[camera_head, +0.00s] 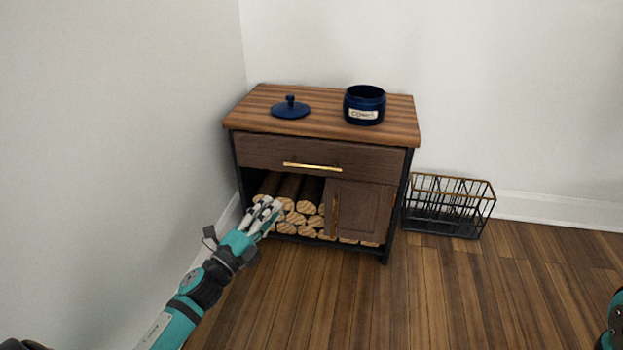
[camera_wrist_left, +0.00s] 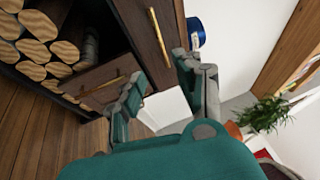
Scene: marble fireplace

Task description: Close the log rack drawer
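The log rack (camera_head: 400,130) is a wooden cabinet with a dark frame against the wall. Its drawer (camera_head: 255,150) spans the front under the top, with a gold bar handle (camera_head: 312,167). The drawer front looks close to flush; I cannot tell whether a small gap remains. In the left wrist view the drawer front (camera_wrist_left: 142,38) and its handle (camera_wrist_left: 158,33) are tilted. My left gripper (camera_head: 268,213) is below and left of the handle, before the log opening. Its fingers (camera_wrist_left: 165,95) are apart, with nothing held. My right gripper is out of view.
Cut logs (camera_head: 298,205) fill the lower opening, beside a small door (camera_head: 360,210). A blue jar (camera_head: 365,105) and blue lid (camera_head: 290,108) sit on top. A wire basket (camera_head: 450,205) stands right of the rack. The wall is close on the left; floor in front is clear.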

